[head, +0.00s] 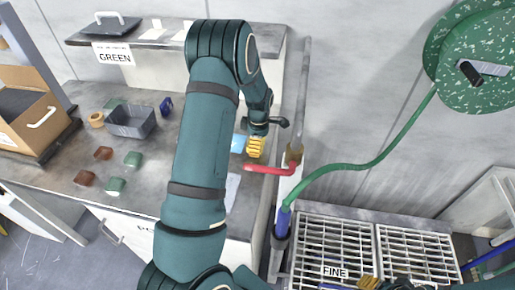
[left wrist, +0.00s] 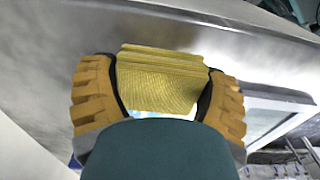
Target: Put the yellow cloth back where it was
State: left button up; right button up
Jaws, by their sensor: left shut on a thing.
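The yellow cloth (left wrist: 160,85) shows in the left wrist view as a folded, ribbed piece between the two yellow fingers. My left gripper (left wrist: 158,92) is shut on it. In the head view my left gripper (head: 255,147) is over the right end of the grey counter (head: 160,190), left of the red lever. I cannot separate the cloth from the yellow fingers there. A blue and white item (head: 238,143) shows beside the gripper. My right gripper (head: 369,283) barely shows at the bottom edge of the head view, and its opening is unclear.
A red lever (head: 270,169) and pipe (head: 300,100) stand close right of the left gripper. A green hose (head: 370,164) hangs above the grates labelled FINE (head: 335,272). A grey bin (head: 130,121), several red and green blocks and a cardboard box (head: 25,115) occupy the counter's left.

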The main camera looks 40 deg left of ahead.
pick_arm(q)
notch_tip(320, 180, down, 2)
jog(key=shift+f, duration=0.2)
jog(key=shift+f, duration=0.1)
jog(key=o, duration=0.9)
jog(key=shift+r, duration=0.45)
notch_tip(320, 180, up, 12)
jog(key=shift+d+f+p, duration=0.15)
jog(key=shift+f+p, duration=0.1)
jog(key=shift+p, duration=0.35)
